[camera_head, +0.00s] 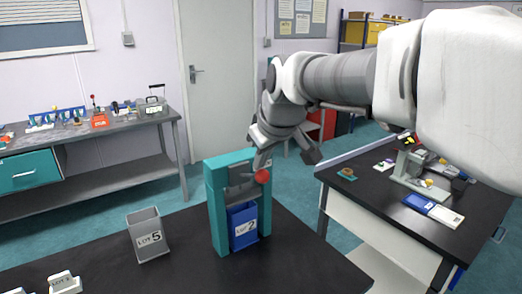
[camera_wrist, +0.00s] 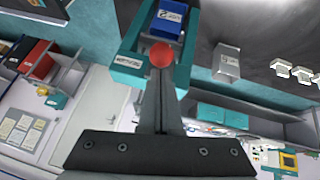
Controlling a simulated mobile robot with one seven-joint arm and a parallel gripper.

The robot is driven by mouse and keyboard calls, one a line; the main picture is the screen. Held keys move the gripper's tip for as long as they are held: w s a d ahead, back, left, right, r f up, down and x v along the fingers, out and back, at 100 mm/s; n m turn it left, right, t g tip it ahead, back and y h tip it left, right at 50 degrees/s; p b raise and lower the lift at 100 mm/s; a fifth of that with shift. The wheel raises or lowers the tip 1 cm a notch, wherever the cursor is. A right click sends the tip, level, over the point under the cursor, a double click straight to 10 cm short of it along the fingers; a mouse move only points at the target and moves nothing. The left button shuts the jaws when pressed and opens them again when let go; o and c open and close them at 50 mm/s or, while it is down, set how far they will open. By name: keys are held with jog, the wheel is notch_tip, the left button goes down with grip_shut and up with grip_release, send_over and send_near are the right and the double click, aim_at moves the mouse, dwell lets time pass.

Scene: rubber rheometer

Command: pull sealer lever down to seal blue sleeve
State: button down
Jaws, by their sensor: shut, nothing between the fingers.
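The teal sealer (camera_head: 216,208) stands upright on the black table, and its frame also shows in the wrist view (camera_wrist: 127,72). The blue sleeve (camera_head: 242,228), labelled LOT 2, stands inside the frame below a grey head, and its blue top shows in the wrist view (camera_wrist: 172,20).
A grey bin (camera_head: 148,235) labelled LOT 5 stands left of the sealer, with clear table between. White blocks (camera_head: 65,283) lie at the front left. Another black table (camera_head: 440,232) with a device is at the right. A bench (camera_head: 90,133) stands along the back wall.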

aim_at(263, 178)
jog(key=shift+f, duration=0.15)
jog(key=shift+s+d+f+b, duration=0.15)
jog(key=shift+s+f+b, duration=0.1)
jog(key=shift+b, duration=0.95)
jog(key=shift+f+t+b, duration=0.1)
jog(key=shift+t+b, duration=0.2)
jog(key=shift+b, duration=0.05)
jog(key=b, duration=0.2)
jog(key=f+b, duration=0.1)
jog(key=b, duration=0.1)
jog(key=s+f+t+y+b, duration=0.1)
jog(key=b, duration=0.1)
jog(key=shift+d+f, duration=0.15)
jog(key=shift+d, duration=0.15)
notch_tip(263, 178, down, 9)
jog(key=s+d+t+y+b, duration=0.1)
jog(key=t+b, duration=0.1)
jog(key=b, duration=1.3)
jog(key=shift+s+b, duration=0.15)
jog(key=shift+b, duration=0.15)
